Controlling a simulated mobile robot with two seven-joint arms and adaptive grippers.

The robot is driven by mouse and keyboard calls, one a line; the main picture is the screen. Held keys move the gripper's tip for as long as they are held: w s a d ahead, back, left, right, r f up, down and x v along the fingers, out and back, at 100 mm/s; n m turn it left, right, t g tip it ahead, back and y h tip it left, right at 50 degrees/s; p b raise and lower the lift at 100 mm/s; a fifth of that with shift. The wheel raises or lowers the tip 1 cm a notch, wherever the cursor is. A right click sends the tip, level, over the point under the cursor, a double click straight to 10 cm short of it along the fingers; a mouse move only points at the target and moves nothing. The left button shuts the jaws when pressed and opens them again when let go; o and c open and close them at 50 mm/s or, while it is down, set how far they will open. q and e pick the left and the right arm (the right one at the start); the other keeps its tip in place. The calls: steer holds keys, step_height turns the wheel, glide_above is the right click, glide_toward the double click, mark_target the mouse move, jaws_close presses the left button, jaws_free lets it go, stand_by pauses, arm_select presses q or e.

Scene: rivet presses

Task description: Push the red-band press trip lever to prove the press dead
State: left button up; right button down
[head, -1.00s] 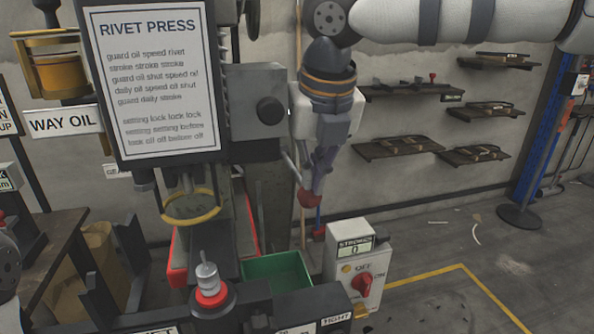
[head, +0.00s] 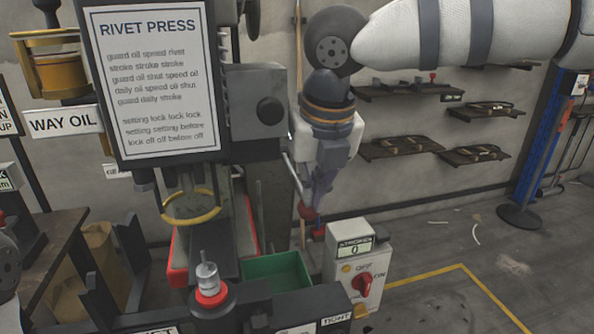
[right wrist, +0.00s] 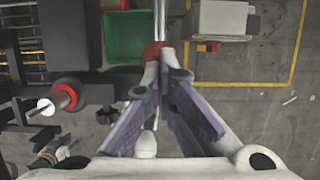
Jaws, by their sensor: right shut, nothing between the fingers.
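The press stands at left centre in the head view, with a RIVET PRESS placard (head: 155,80) on its front. A red band (head: 211,298) rings the metal post low on it. The trip lever is a thin metal rod with a red knob (head: 307,212) at its lower end, right of the press. The knob also shows in the right wrist view (right wrist: 155,50). My right gripper (head: 315,205) points down, shut and empty, with its fingertips at the knob; they appear to touch it. My left gripper is not in view.
A control box (head: 357,270) with a red OFF/ON switch (head: 363,284) and a strokes counter reading 0 stands close to the right. A green bin (head: 275,270) sits beside the press. Wall shelves (head: 480,153) hang behind. The floor at right is mostly clear.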

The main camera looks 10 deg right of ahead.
mark_target(313, 211)
steer(key=shift+f, duration=0.15)
steer(key=shift+f, duration=0.9)
steer(key=shift+f, duration=0.85)
